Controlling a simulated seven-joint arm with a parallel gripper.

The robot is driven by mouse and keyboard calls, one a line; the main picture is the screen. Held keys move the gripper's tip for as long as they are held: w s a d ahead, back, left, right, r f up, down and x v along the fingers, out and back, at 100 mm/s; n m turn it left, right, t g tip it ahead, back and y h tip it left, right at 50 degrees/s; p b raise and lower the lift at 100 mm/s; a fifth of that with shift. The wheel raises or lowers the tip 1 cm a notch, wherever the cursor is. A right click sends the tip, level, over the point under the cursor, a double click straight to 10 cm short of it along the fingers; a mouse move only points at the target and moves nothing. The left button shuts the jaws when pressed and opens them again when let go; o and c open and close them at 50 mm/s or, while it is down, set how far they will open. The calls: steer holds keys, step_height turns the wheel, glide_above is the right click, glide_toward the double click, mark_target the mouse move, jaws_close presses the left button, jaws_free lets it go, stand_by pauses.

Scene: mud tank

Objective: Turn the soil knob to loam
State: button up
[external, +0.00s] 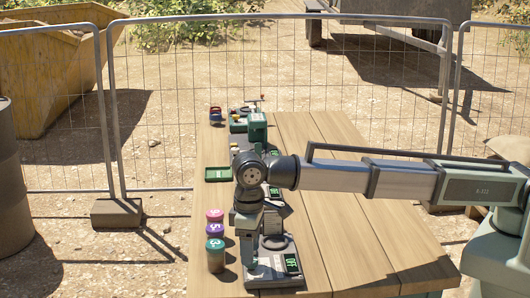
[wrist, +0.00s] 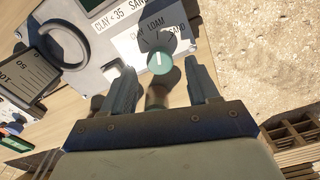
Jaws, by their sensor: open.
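The soil knob (wrist: 160,62) is a round teal-green cap with a white pointer line in the wrist view. It sits by a white label plate (wrist: 150,38) reading CLAY, LOAM and SAND. The pointer line looks roughly upright in the picture, on the LOAM side; its exact mark is hard to tell. My gripper (wrist: 161,80) is open, with one finger on each side of the knob and a visible gap to both. In the external view my gripper (external: 250,264) points down over the grey device (external: 270,278) at the table's near end; the knob is hidden there.
The device has a green display (external: 291,262) and a ring (wrist: 58,45). Containers with pink, purple and green lids (external: 216,244) stand just left of my gripper. A green tray (external: 217,174) and more devices lie farther back. The table's right side (external: 340,230) is clear.

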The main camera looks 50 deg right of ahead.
step_height(320, 180, up, 12)
stand_by(0.4)
steer(key=shift+f, duration=0.15)
stand_by(0.3)
